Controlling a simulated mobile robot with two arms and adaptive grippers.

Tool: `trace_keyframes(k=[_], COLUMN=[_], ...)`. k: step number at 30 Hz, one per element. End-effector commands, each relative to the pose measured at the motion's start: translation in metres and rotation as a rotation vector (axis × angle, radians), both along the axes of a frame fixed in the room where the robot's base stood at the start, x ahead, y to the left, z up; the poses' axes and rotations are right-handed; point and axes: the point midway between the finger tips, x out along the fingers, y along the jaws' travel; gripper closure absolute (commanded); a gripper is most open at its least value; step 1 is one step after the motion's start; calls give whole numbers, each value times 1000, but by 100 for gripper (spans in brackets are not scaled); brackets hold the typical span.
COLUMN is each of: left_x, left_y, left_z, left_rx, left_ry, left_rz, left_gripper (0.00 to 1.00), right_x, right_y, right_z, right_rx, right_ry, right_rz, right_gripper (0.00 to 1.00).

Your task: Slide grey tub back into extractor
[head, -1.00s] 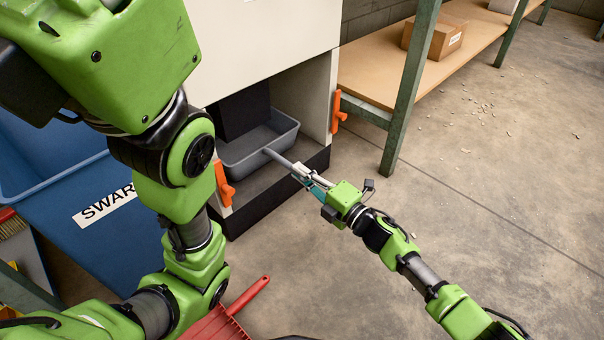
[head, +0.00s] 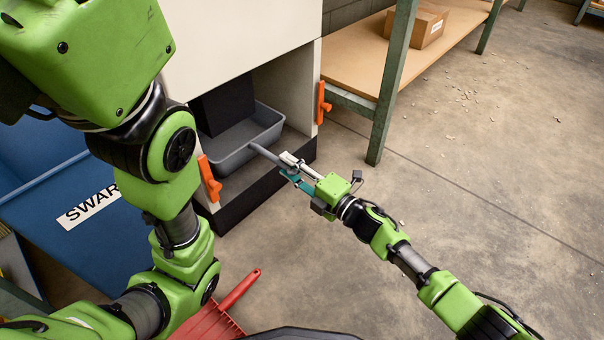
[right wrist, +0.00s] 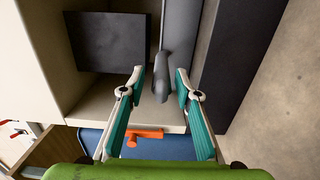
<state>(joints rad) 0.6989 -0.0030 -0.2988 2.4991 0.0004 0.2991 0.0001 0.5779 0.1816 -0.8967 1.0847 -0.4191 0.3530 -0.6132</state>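The grey tub (head: 224,158) sits in the low opening of the white extractor (head: 240,40), below a black block. Its grey handle (head: 264,153) sticks out past the front sill toward my right gripper (head: 290,168). In the right wrist view the gripper (right wrist: 160,72) is open, with its teal-padded fingers on either side of the handle end (right wrist: 161,84). Gaps show between the handle and both fingers. Part of the tub (right wrist: 182,28) shows beyond them. My left arm crosses the left of the head view; its gripper is out of view.
Orange latches (head: 209,179) and (head: 323,102) stand on both sides of the opening. A blue swarf bin (head: 60,190) is at left, with a red dustpan (head: 212,322) at bottom. A green-legged bench (head: 392,85) stands at right.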

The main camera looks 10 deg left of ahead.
Motion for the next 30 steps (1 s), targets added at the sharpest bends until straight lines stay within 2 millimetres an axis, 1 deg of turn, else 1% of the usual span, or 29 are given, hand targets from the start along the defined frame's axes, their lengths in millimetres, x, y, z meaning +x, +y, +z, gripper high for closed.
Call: trace_keyframes(k=[5, 15, 18, 22, 27, 29, 30], left_x=[-1, -1, -1, -1, -1, 1, 4], left_y=[0, -1, -1, -1, -1, -1, -1], left_z=[0, 0, 0, 0, 0, 2, 4], left_rx=[2, 2, 3, 3, 2, 2, 3], left_ry=[-2, -3, -3, -3, -2, 2, 10], left_rz=[0, 1, 1, 1, 1, 1, 1], left_gripper=[100, 100, 100, 100, 100, 100, 100], right_x=[-14, -54, -62, -67, -68, -71, -74], right_y=[-20, -75, -85, -91, -92, -90, -87], right_z=[0, 0, 0, 1, 3, 9, 16], right_rx=[-1, 2, 5, 5, 9, 22, 40], right_ry=[-1, -2, -2, -3, -3, -1, 3], right_rz=[-1, 1, 1, 2, 3, 8, 14], right_gripper=[70, 70, 70, 70, 70, 70, 70])
